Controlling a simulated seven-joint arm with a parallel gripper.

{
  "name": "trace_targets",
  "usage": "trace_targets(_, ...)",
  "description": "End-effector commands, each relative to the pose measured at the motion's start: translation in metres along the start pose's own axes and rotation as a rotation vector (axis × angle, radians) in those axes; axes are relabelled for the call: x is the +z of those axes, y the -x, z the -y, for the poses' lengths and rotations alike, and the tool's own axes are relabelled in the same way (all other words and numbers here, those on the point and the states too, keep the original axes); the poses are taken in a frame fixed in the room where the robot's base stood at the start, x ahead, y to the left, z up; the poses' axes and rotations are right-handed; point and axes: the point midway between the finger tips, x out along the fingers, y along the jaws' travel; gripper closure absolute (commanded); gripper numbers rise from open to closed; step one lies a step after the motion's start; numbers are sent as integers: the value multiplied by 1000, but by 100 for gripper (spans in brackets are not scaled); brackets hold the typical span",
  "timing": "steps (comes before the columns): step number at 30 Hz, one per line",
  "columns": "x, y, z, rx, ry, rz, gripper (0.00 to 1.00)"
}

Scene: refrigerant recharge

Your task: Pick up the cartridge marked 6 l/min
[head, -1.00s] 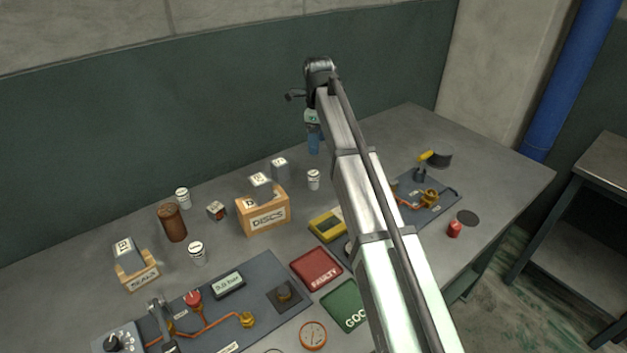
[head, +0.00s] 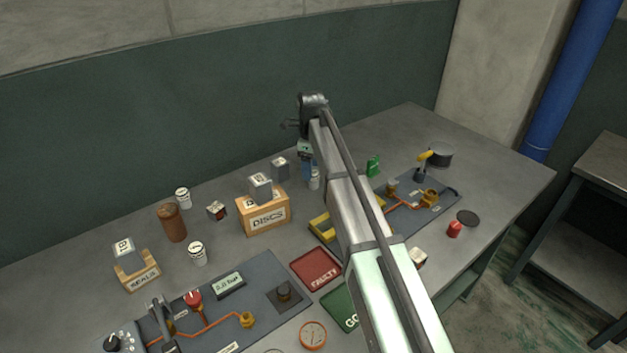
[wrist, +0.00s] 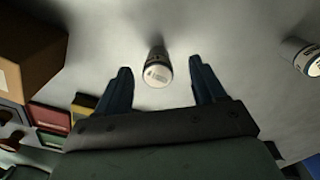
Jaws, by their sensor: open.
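My gripper (head: 308,166) is low over the back middle of the table, with its fingers pointing down. In the wrist view its two dark blue fingers (wrist: 160,66) are apart, with nothing gripped. A small white cartridge (wrist: 157,68) with a dark band shows between and just beyond the fingertips. Its marking is too small to read. In the head view this cartridge (head: 315,182) is partly hidden by my gripper. Two similar white cartridges stand farther left, one at the back (head: 182,197) and one nearer (head: 198,254). Their markings are unreadable too.
A red FAULTY tray (head: 316,268) lies nearer. A green object (head: 373,165) stands to the right. Another white, dark-banded item (wrist: 302,56) is at the wrist view's right edge.

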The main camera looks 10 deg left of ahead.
Motion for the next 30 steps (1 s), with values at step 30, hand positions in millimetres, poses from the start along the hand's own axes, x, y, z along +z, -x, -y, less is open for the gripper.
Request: trace_targets(30, -6, -49, -5, -2, 1, 0, 62)
